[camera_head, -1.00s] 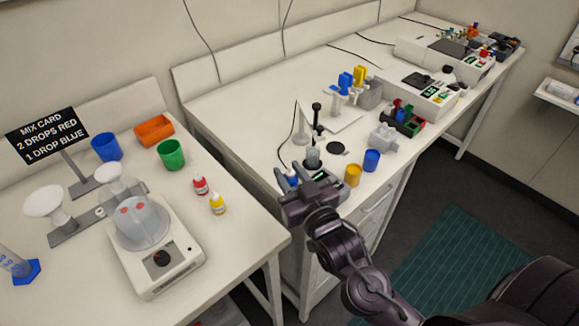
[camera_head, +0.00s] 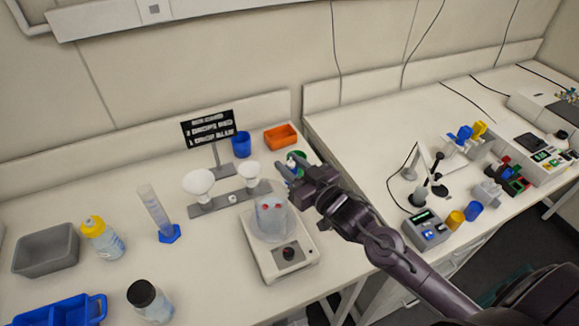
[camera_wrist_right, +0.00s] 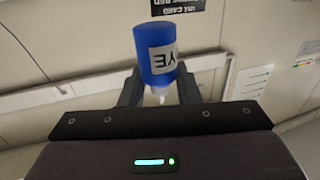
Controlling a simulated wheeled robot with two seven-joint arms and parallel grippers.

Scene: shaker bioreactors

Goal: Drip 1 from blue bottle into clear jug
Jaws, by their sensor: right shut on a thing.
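The clear jug (camera_head: 271,222) stands on a white balance-like device (camera_head: 281,262) on the left bench, with red spots showing on it. My right gripper (camera_head: 288,172) is above the bench, behind and slightly right of the jug in the head view. It is shut on the blue bottle (camera_wrist_right: 157,48), which shows between the fingers in the right wrist view. The bottle's white nozzle points toward the bottom of that picture, and part of its label reads "YE". In the head view the bottle is hard to make out at the gripper. My left gripper is not in view.
A mix card sign (camera_head: 208,129), a two-pan scale (camera_head: 229,200), a blue cup (camera_head: 241,145) and an orange tray (camera_head: 281,137) stand behind the jug. A measuring cylinder (camera_head: 156,210) and yellow-capped bottle (camera_head: 102,238) stand left. A green cup (camera_head: 297,157) is partly hidden by my gripper.

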